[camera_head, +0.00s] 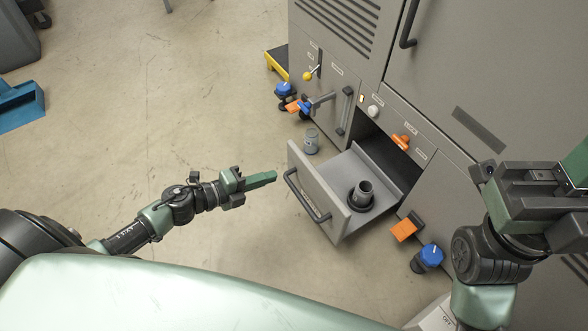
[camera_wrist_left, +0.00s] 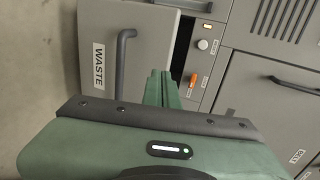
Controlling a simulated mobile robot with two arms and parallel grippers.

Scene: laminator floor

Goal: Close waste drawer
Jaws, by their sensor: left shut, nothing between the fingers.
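The waste drawer (camera_head: 317,195) is a grey drawer pulled out of the machine in the head view, with a dark bar handle (camera_head: 306,196) on its front. A dark grey cylindrical cup with a wide base (camera_head: 364,193) stands inside it. In the left wrist view the drawer front (camera_wrist_left: 135,68) carries a label reading WASTE. My left gripper (camera_head: 262,180) is shut and empty, a little left of the drawer front and apart from it in the head view. My right gripper (camera_head: 530,190) is at the right, before the machine; its fingertips are not clear.
The grey machine (camera_head: 390,70) fills the upper right. An orange-tabbed part (camera_head: 403,230) and a blue-knobbed valve (camera_head: 431,256) sit right of the drawer. A grey cylinder (camera_head: 311,141) stands on the floor behind the drawer front. The floor (camera_head: 180,100) at left is mostly clear.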

